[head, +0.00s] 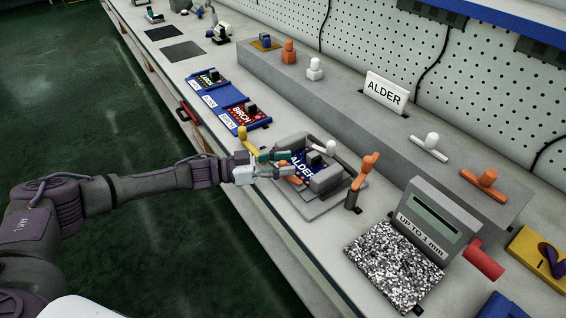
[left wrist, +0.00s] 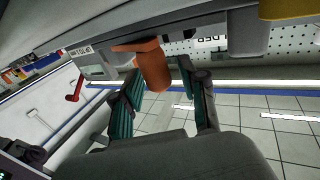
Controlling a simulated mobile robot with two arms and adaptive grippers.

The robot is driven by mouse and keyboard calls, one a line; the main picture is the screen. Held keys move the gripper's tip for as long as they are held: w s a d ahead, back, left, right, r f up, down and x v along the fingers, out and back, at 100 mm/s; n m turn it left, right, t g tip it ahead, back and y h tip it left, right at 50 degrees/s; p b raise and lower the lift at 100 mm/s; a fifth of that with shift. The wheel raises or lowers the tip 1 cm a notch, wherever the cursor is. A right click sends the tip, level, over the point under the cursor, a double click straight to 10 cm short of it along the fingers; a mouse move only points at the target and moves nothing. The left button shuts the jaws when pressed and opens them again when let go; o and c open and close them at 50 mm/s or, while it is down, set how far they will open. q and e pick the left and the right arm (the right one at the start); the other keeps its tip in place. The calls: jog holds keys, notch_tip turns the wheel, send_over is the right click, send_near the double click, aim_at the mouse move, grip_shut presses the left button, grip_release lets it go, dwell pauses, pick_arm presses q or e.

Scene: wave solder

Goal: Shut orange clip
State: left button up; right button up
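The grey fixture (head: 318,207) on the bench holds a blue board marked ALDER (head: 301,163). The orange clip (head: 293,180) shows at the board's near left side, partly hidden by my left gripper (head: 276,163). In the left wrist view, an orange block-shaped part (left wrist: 153,66), which looks like the clip, stands between the two green fingers of my left gripper (left wrist: 160,72). The fingers are apart, with a gap on the right finger's side; whether the left finger touches it I cannot tell. My right gripper is not in view.
An orange-topped post (head: 363,172) and a gauge marked UP TO 1 mm (head: 427,222) stand right. BIRCH (head: 243,114) and LARCH (head: 208,79) boards lie farther along.

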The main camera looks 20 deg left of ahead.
pick_arm(q)
grip_shut()
jog(key=s+n+t+y+p, duration=0.1)
jog(key=n+t+y+p, duration=0.2)
jog(key=p, duration=0.1)
jog(key=n+t+y+p, duration=0.3)
jog(key=p, duration=0.1)
jog(key=s+n+t+y+p, duration=0.1)
jog(key=n+t+y+p, duration=0.1)
jog(key=n+y+p, duration=0.1)
jog(key=shift+s+d+r+t+y+p, duration=0.25)
jog(key=shift+s+t+y+p, duration=0.15)
jog(key=shift+y+p, duration=0.2)
jog(key=n+y, duration=0.1)
jog(key=n+y+p, duration=0.1)
jog(key=y, duration=0.1)
jog(key=t+y+p, duration=0.1)
jog(key=shift+s+d+f+n+y, duration=0.15)
jog(key=shift+s+n+y, duration=0.15)
jog(key=shift+n, duration=0.1)
jog(key=shift+n+y, duration=0.3)
jog(key=shift+y, duration=0.1)
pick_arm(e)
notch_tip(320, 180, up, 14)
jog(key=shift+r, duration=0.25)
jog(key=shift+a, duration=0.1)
pick_arm(q)
jog(key=shift+y, duration=0.4)
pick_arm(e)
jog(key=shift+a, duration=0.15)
